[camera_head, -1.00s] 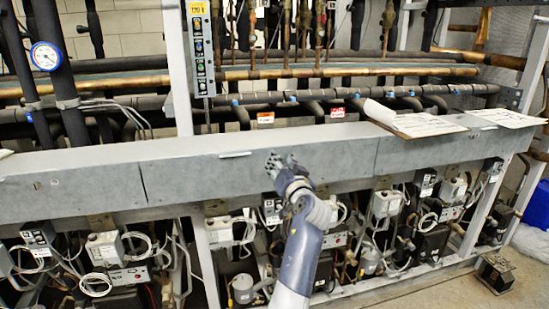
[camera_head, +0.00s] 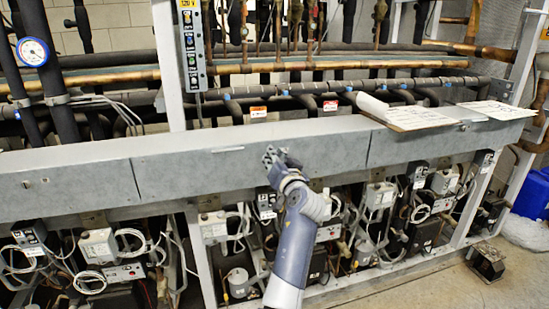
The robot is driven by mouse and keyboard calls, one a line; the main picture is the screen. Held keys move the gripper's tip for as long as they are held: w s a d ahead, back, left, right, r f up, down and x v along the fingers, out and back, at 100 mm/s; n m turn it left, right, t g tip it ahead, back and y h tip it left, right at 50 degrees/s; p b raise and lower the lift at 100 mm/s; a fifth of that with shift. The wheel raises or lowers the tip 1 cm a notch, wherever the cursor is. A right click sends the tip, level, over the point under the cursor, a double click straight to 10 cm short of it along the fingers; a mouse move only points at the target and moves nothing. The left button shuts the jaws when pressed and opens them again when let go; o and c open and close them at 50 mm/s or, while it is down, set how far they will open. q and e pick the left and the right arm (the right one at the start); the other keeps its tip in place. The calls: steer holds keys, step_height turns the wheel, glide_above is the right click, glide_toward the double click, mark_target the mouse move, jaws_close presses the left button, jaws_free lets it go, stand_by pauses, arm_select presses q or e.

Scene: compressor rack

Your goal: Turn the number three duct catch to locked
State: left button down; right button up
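The long grey duct (camera_head: 195,172) runs across the view in several panels. A small dark catch-like fitting (camera_head: 26,183) shows on its left panel. No number three marking is legible, and I cannot tell which fitting is the number three catch.
A clipboard with papers (camera_head: 408,113) and another sheet (camera_head: 496,110) lie on the duct top at right. Below are compressor controls and looped cables (camera_head: 98,245). Pipes run behind. A dark box (camera_head: 486,262) sits on the floor at right, near a blue container (camera_head: 533,192).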

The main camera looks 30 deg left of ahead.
arm_select(q)
steer(key=shift+r+m+p, duration=0.15)
steer(key=shift+m+p, duration=2.55)
steer(key=shift+m, duration=1.7)
steer(key=shift+r+m+p, duration=0.1)
steer(key=shift+m+p, duration=2.55)
steer(key=shift+m, duration=1.75)
steer(key=c, duration=1.5)
jaws_free()
steer(key=shift+w+f, duration=0.1)
steer(key=shift+f, duration=0.15)
steer(key=v, duration=1.2)
steer(key=shift+a, duration=0.1)
